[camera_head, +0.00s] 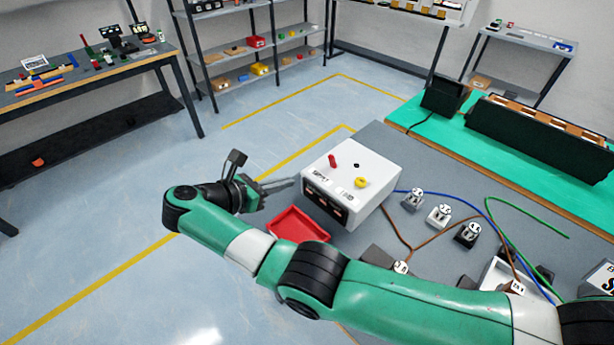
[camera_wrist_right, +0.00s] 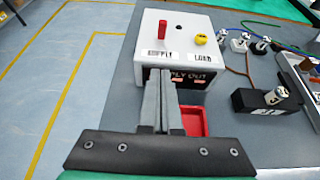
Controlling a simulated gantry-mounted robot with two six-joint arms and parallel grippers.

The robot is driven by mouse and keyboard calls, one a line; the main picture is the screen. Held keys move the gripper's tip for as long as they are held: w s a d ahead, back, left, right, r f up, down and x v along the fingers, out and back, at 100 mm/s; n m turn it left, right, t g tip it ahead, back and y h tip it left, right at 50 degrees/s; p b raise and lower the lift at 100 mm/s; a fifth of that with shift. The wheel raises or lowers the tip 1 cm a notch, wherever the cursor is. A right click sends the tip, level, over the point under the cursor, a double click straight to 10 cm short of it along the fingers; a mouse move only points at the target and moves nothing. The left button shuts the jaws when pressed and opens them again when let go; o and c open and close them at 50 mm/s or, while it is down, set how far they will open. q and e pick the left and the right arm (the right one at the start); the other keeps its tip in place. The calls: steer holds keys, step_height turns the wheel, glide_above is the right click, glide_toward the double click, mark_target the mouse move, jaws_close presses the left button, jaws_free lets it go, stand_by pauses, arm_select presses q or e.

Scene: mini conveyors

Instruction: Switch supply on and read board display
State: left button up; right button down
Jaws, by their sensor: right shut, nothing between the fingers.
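The white supply box (camera_head: 372,160) stands on the grey table, with a red lever (camera_head: 332,160), a yellow knob (camera_head: 361,182) and a small dark hole on top. Its dark front panel has several lit openings, and the wrist view shows part of the lettering "SUPPLY OUT". My right gripper (camera_head: 291,183) is shut and empty, just in front of the box's left front side. In the right wrist view the fingers (camera_wrist_right: 161,75) point at the box (camera_wrist_right: 200,22), below the red lever (camera_wrist_right: 163,28) and yellow knob (camera_wrist_right: 201,39). No board display is readable. My left gripper is not visible.
A red tray (camera_head: 298,224) lies below the gripper, beside the box. Several small terminal blocks (camera_head: 439,215) with blue, brown and green wires spread to the right. A green bench (camera_head: 410,113) with a dark rack stands behind. Open floor lies to the left.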

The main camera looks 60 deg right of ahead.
steer(key=shift+d, duration=0.2)
steer(key=shift+f, duration=0.1)
glide_toward(330, 162)
step_height(330, 162, down, 4)
steer(key=d, duration=0.3)
steer(key=s+d, duration=0.1)
steer(key=shift+s+d+r+b, duration=0.1)
steer(key=shift+d+r+b, duration=0.15)
steer(key=shift+r+b, duration=0.1)
steer(key=shift+s+d+r, duration=0.1)
steer(key=shift+d+r, duration=0.1)
steer(key=shift+d, duration=0.2)
steer(key=shift+d, duration=0.1)
